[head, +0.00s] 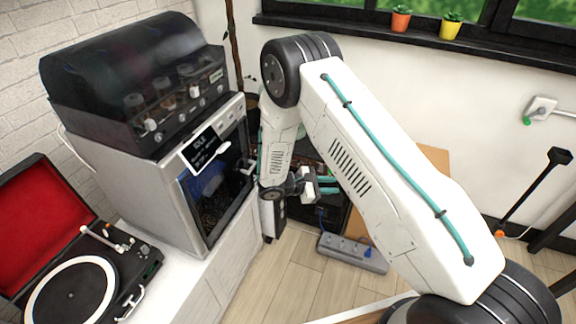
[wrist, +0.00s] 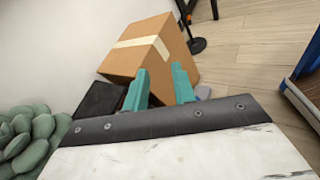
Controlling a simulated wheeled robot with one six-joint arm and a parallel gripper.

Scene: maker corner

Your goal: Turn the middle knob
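Small round knobs (head: 181,115) run along the lower front of a black, dark-windowed unit (head: 125,70) in the head view. The unit sits on a grey machine (head: 140,190) with a small display (head: 203,148) and a dark glass door. I cannot tell for sure which knob is the middle one. My gripper (head: 322,183) is right of the grey machine, lower than the knobs and apart from them. In the wrist view its two teal fingers (wrist: 160,86) are spread with nothing between them. No knob shows in the wrist view.
A turntable (head: 75,285) with a raised red-lined lid stands at the left on a white cabinet (head: 190,280). A power strip (head: 352,253) lies on the floor. The wrist view shows a cardboard box (wrist: 150,50) and a green plant (wrist: 35,135).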

